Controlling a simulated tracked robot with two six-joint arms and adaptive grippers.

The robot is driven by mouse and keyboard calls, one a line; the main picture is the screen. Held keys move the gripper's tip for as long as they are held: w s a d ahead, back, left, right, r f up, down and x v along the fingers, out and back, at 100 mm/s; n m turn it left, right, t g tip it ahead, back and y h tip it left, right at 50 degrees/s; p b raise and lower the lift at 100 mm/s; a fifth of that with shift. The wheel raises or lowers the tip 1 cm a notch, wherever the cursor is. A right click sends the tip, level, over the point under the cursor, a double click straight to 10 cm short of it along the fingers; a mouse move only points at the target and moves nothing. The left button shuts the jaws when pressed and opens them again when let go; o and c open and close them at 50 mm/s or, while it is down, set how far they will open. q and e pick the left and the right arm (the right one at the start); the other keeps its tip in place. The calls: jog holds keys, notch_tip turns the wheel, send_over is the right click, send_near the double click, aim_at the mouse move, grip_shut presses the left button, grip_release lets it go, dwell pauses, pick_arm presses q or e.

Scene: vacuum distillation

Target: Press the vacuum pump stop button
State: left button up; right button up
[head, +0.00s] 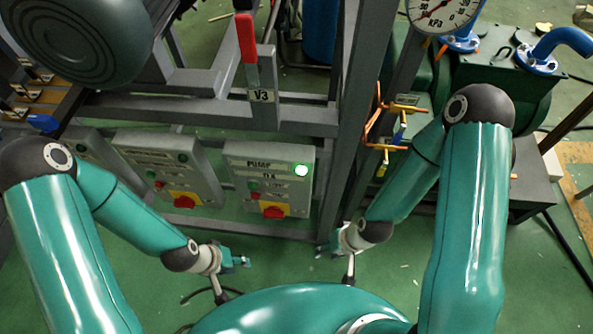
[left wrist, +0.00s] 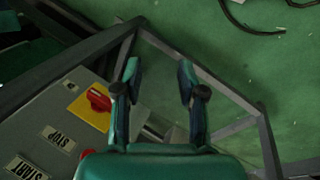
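The pump control box (head: 238,200), labelled PUMP, is grey and stands at the middle of the head view. My right gripper (head: 325,248) is small, at the frame's foot.
Two similar control boxes (head: 150,150) stand to the left. A grey steel frame (head: 349,100) rises right of the pump box. A red-handled valve V3 (head: 247,38) is above. Green floor (head: 285,262) lies clear below the boxes.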

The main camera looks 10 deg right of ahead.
pick_arm(q)
grip_shut()
dwell(1.4)
